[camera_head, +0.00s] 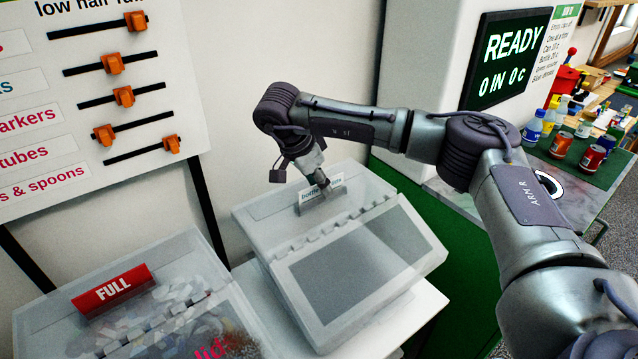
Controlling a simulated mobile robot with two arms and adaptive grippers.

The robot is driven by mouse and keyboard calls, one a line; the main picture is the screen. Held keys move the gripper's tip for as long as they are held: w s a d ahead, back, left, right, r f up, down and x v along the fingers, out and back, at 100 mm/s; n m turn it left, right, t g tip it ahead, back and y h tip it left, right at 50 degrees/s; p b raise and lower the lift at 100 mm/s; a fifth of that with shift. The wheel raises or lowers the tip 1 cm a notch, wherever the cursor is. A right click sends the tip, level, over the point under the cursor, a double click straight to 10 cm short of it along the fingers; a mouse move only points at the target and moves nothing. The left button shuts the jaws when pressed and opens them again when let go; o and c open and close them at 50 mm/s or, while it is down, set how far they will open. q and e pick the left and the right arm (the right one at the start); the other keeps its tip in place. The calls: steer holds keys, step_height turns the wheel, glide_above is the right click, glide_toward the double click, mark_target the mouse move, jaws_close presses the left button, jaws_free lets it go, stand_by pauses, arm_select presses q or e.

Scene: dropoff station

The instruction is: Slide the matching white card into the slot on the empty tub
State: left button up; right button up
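The empty tub (256,240) is a clear lidded box with a grey panel, at the middle of the head view. A holder with a slot (322,199) sits on its lid near the back. My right gripper (323,186) reaches down from above and looks shut on the middle of the card. The card's lower edge is at the holder; how deep it sits cannot be seen. My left gripper is out of view.
A second tub (45,322) with a red FULL sign (113,290) holds mixed small items at lower left. A board with orange sliders (95,85) stands behind it. A READY screen (508,62) and a counter with bottles and cans (594,158) are at right.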

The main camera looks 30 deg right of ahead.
steer(key=v, duration=1.1)
steer(key=shift+r, duration=0.35)
steer(key=shift+a+r, duration=0.1)
